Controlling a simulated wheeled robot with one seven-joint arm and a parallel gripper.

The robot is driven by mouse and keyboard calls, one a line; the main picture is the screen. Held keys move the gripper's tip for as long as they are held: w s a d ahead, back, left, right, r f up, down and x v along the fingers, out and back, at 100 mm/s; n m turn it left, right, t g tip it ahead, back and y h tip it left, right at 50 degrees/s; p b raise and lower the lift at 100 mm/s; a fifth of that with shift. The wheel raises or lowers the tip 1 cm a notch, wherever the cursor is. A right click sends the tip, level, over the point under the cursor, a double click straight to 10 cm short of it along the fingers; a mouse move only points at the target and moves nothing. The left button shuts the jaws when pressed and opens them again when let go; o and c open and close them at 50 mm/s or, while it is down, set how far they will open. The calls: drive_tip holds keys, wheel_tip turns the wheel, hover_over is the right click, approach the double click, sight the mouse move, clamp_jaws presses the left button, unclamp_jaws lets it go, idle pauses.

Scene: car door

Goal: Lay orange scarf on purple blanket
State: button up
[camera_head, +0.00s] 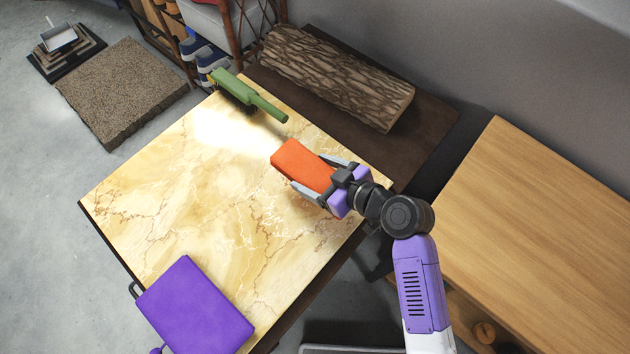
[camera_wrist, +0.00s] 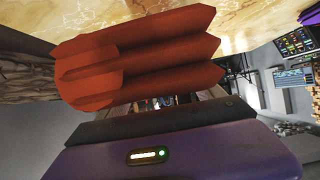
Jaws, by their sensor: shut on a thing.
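The orange scarf (camera_head: 302,166) is a folded block held between the fingers of my gripper (camera_head: 325,174), over the right part of the marble-topped table. In the wrist view the orange scarf (camera_wrist: 150,55) shows its folded layers in front of my gripper (camera_wrist: 165,103). My gripper is shut on it. The purple blanket (camera_head: 195,310) is a flat folded square at the table's near left corner, apart from the scarf.
A green-handled brush (camera_head: 248,95) lies at the table's far edge. The marble table (camera_head: 190,200) is clear between scarf and blanket. A log (camera_head: 335,78) lies behind the table. A wooden bench (camera_head: 545,220) stands at the right. A brown mat (camera_head: 122,92) lies on the floor at left.

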sight(315, 172)
wheel_tip(315, 172, up, 13)
drive_tip(key=shift+f, duration=0.2)
